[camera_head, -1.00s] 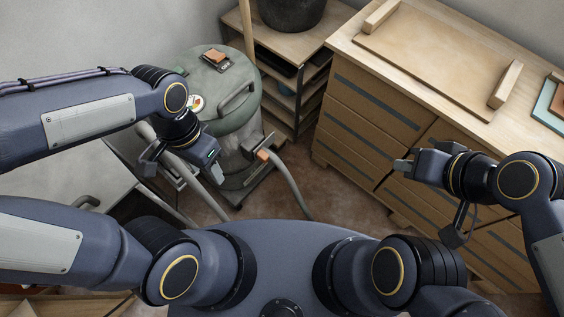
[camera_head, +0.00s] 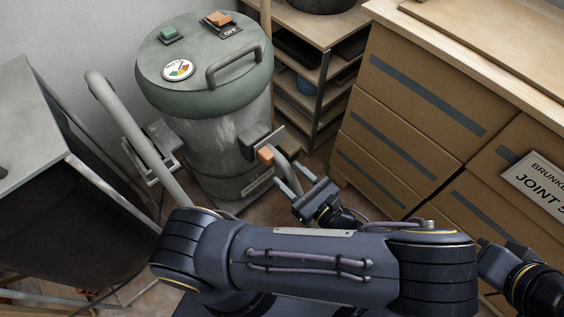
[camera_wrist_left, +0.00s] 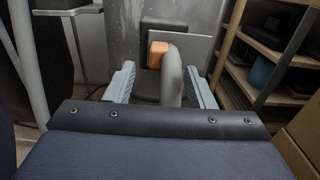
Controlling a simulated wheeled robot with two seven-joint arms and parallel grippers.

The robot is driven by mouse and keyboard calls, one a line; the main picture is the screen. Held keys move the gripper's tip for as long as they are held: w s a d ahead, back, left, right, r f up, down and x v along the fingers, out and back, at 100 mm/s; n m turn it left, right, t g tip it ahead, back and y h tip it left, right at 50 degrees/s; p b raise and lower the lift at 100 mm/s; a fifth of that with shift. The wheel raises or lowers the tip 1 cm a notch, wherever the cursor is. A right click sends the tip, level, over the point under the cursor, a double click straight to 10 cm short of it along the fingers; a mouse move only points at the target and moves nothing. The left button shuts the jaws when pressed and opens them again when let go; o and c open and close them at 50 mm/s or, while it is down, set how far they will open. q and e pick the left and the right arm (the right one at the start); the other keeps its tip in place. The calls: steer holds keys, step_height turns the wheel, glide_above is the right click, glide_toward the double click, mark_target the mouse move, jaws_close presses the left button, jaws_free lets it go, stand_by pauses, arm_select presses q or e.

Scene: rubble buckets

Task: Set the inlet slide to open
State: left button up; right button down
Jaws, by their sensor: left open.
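The orange knob also shows in the left wrist view (camera_wrist_left: 158,54), just beyond and between my fingers. A grey hose comes out beside it and passes between the fingers in that view. My left gripper (camera_head: 290,180) is open, with its fingertips just below the knob and apart from it. In the left wrist view my left gripper (camera_wrist_left: 161,84) spreads its two fingers. My right wrist shows at the lower right; its fingers are hidden.
The lid carries a dial (camera_head: 178,70), a green button (camera_head: 169,35) and an orange switch marked OFF (camera_head: 221,21). Wooden drawers (camera_head: 405,120) stand at the right and shelves (camera_head: 310,75) behind. A grey table (camera_head: 30,120) is at the left.

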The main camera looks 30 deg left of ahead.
mark_target(271, 158)
arm_select(q)
steer(key=b+x, duration=0.2)
steer(key=x, duration=0.4)
steer(key=shift+w+a+f, duration=0.1)
steer(key=shift+w+a, duration=0.05)
steer(key=shift+a, duration=0.2)
steer(key=shift+w+a, duration=0.15)
steer(key=shift+a, duration=0.25)
steer(key=shift+c, duration=0.3)
jaws_close()
